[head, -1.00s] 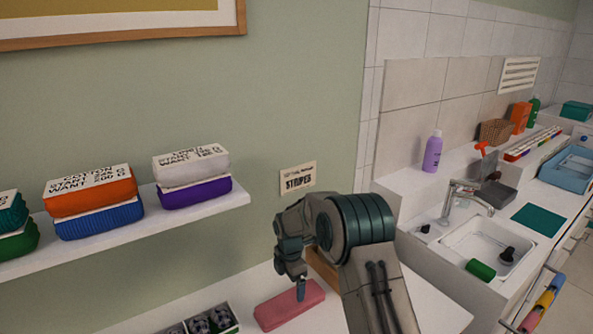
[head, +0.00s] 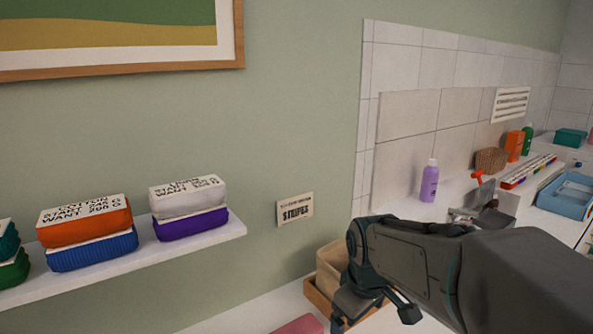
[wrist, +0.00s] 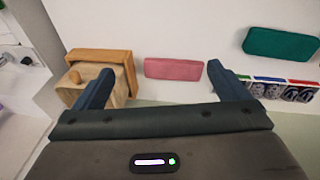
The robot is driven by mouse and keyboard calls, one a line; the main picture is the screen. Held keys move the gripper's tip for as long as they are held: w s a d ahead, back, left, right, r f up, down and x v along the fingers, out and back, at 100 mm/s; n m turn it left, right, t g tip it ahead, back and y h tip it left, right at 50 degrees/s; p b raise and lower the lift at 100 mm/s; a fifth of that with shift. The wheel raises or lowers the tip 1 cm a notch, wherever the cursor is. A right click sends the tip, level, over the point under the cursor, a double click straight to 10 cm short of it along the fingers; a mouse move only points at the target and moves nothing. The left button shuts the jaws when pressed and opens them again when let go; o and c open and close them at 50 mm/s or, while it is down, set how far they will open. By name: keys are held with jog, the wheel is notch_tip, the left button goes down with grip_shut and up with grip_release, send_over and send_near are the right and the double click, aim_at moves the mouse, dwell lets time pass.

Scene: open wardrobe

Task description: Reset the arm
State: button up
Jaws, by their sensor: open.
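My gripper (wrist: 155,88) is open and empty in the wrist view, its two dark fingers spread apart. A pink block (wrist: 173,69) lies on the white counter and shows in the gap beyond the fingers, apart from them. In the head view my arm reaches in from the right edge, and only the top of the pink block (head: 298,326) shows at the bottom.
A wooden box (wrist: 103,72) sits beside the left finger. A teal block (wrist: 280,44) and a tray of dark items (wrist: 286,92) lie on the right. A white shelf (head: 120,263) holds folded yarn packs. A purple bottle (head: 429,182) stands by the sink.

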jog(key=s+d+m+t, duration=0.1)
jog(key=s+d+m, duration=0.2)
jog(key=s+m, duration=0.4)
jog(key=s, duration=0.6)
jog(key=shift+f+m, duration=0.2)
jog(key=shift+m, duration=0.1)
jog(key=shift+d, duration=0.1)
